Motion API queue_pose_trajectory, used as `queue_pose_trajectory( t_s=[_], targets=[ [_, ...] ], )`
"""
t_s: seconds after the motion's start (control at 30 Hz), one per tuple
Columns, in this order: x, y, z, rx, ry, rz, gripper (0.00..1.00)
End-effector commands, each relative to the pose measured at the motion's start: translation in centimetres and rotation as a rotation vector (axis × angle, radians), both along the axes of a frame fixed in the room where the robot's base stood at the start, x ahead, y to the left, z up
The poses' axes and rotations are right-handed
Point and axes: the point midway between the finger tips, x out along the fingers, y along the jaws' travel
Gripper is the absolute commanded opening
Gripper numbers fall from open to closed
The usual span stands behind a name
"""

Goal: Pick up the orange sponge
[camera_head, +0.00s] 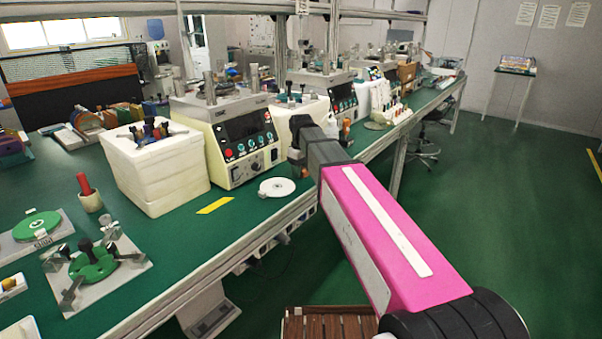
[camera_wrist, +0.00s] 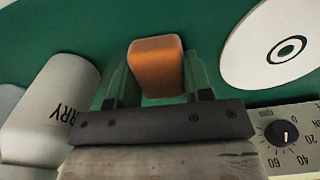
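In the wrist view the orange sponge (camera_wrist: 157,68) is a rounded block at the upper middle. It lies between the two green fingers of my gripper (camera_wrist: 156,82), one on its left and one on its right. The fingers are apart, and their inner sides look very close to the sponge. I cannot tell whether they press on it. I also cannot tell whether the sponge rests on the green bench top.
A white disc (camera_wrist: 285,46) lies right of the sponge, also seen on the bench (camera_head: 277,187). A white lettered container (camera_wrist: 52,100) is at left, and a dial panel (camera_wrist: 290,137) at lower right. The cream control machine (camera_head: 240,135) and white stacked boxes (camera_head: 155,168) stand along the bench.

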Motion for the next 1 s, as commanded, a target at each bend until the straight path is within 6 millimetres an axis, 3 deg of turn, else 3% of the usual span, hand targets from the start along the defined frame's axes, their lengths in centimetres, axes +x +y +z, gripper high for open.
queue_pose_trajectory(
  t_s=[0.43, 0.7, 1.0],
  targets=[
    [0.0, 0.0, 0.7, 0.001, -0.001, 0.000, 0.24],
    [0.1, 0.0, 4.2, 0.001, -0.002, 0.000, 0.24],
    [-4.3, 5.3, 8.1, 0.000, -0.001, 0.003, 0.24]
  ],
)
